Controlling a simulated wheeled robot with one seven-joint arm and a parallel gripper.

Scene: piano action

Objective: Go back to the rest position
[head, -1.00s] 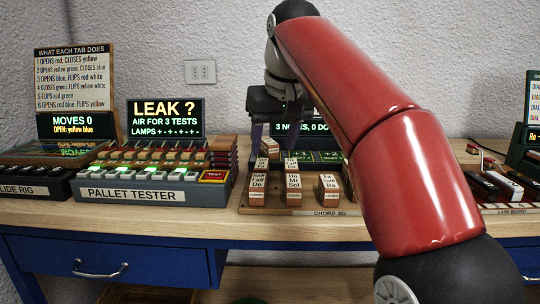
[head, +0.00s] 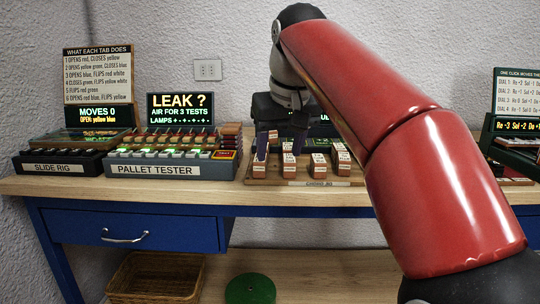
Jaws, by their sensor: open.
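My gripper (head: 280,146) hangs from my red arm at the back of the chord jig (head: 310,183). Its two dark fingers point down, apart, above and behind the jig's wooden blocks. One block (head: 273,138) shows at the fingers; I cannot tell whether it touches them. Several labelled blocks stand in a front row, among them a left block (head: 259,171), a middle block (head: 289,170) and a right block (head: 318,172). My arm and gripper hide much of the jig's display.
The pallet tester (head: 160,169) and slide rig (head: 60,167) stand to the left on the wooden bench (head: 200,196). A dial display (head: 515,125) stands at the far right. Below are a wicker basket (head: 155,280) and a green disc (head: 250,290). The bench's front strip is clear.

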